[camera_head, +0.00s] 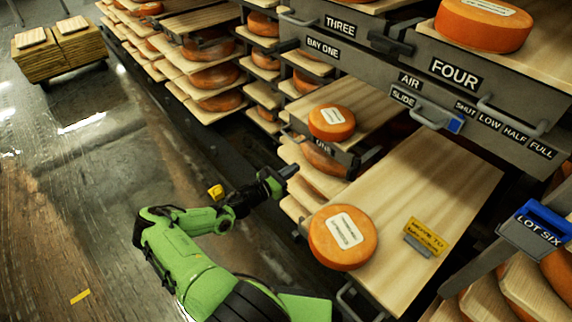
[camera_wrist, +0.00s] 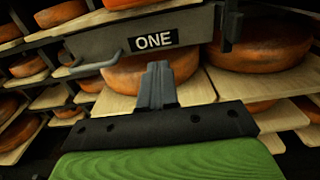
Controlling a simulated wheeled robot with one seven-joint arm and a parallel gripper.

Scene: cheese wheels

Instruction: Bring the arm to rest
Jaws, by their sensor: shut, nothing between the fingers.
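My arm is green with black joints and reaches up from the bottom of the head view. My gripper (camera_head: 287,172) is shut and empty, held in the air left of the shelves. In the wrist view its closed fingers (camera_wrist: 157,70) point at a shelf below the drawer front labelled ONE (camera_wrist: 153,41). An orange cheese wheel (camera_wrist: 190,66) lies behind the fingertips, apart from them as far as I can tell.
A pulled-out board (camera_head: 437,180) holds a labelled cheese wheel (camera_head: 343,237) and a yellow sign (camera_head: 426,236), close right of my arm. Another cheese (camera_head: 331,122) sits on a smaller board. A blue LOT SIX tag (camera_head: 538,228) is at right.

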